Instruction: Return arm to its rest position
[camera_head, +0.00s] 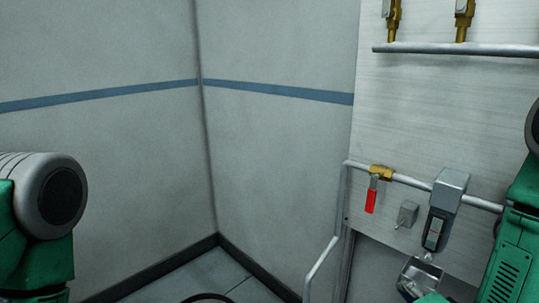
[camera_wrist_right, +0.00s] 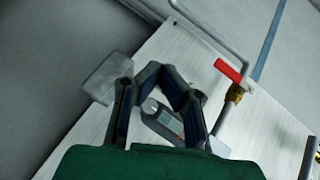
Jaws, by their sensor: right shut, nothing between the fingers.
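My right gripper (camera_wrist_right: 162,75) shows in the right wrist view, its dark fingers closing toward each other at the tips, shut and empty. It hangs in front of the white panel, across the line of sight to a grey dispenser-like device. It looks apart from the panel, but the gap is hard to judge. In the head view my right arm's green link stands at the right edge, and a little green shows at the bottom edge below the device. My left arm shows only as a grey and green link at the left edge; its gripper is out of view.
The white panel (camera_head: 450,115) carries the grey device (camera_head: 440,215), a pipe with a red-handled valve (camera_head: 371,198), a small switch box (camera_head: 407,213) and an upper pipe (camera_head: 455,49) with brass fittings.

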